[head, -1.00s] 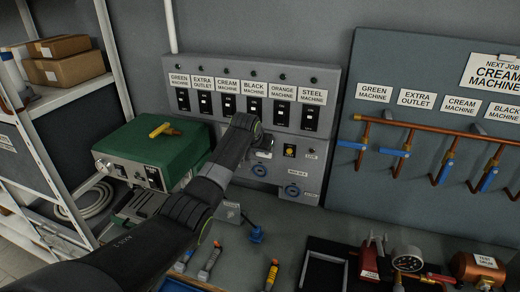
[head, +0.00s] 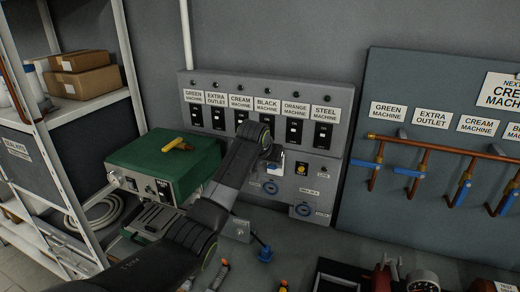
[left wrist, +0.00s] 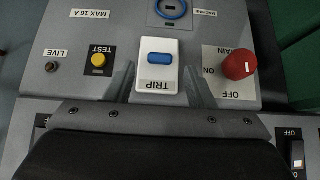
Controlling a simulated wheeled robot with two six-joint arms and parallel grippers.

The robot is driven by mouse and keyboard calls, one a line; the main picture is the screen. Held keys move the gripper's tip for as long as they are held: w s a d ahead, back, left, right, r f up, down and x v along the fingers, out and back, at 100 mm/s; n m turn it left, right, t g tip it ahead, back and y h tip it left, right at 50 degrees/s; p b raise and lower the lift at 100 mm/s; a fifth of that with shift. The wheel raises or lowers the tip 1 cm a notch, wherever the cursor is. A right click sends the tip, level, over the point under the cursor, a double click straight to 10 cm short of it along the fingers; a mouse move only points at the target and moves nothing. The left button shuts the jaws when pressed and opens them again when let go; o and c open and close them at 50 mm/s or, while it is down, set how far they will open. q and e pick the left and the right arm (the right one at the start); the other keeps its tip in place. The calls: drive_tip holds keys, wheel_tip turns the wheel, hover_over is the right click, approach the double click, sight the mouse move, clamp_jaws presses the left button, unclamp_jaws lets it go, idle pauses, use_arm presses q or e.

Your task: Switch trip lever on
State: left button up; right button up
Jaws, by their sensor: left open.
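The trip lever is a small blue toggle (left wrist: 159,59) on a white plate marked TRIP (left wrist: 157,86), seen upside down in the left wrist view. Part of the white plate (head: 278,156) also shows in the head view, beside my left gripper (head: 272,158). In the left wrist view my left gripper (left wrist: 160,84) is open, with one dark finger on each side of the plate's lower part. Nothing is between the fingers except the plate behind them. I cannot tell whether the fingers touch the panel. My right gripper is not in view.
A yellow TEST button (left wrist: 98,60) and a red MAIN knob (left wrist: 238,66) flank the trip plate. Labelled black switches (head: 267,128) line the panel above. A green machine (head: 160,162) stands left; copper pipes with blue handles (head: 415,172) hang right.

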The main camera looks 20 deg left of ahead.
use_arm(q)
drive_tip(key=b+v, duration=0.4)
drive_tip(key=v, duration=0.8)
drive_tip(key=shift+s+r, duration=0.25)
drive_tip(key=shift+r, duration=0.05)
drive_tip(key=shift+f, duration=0.15)
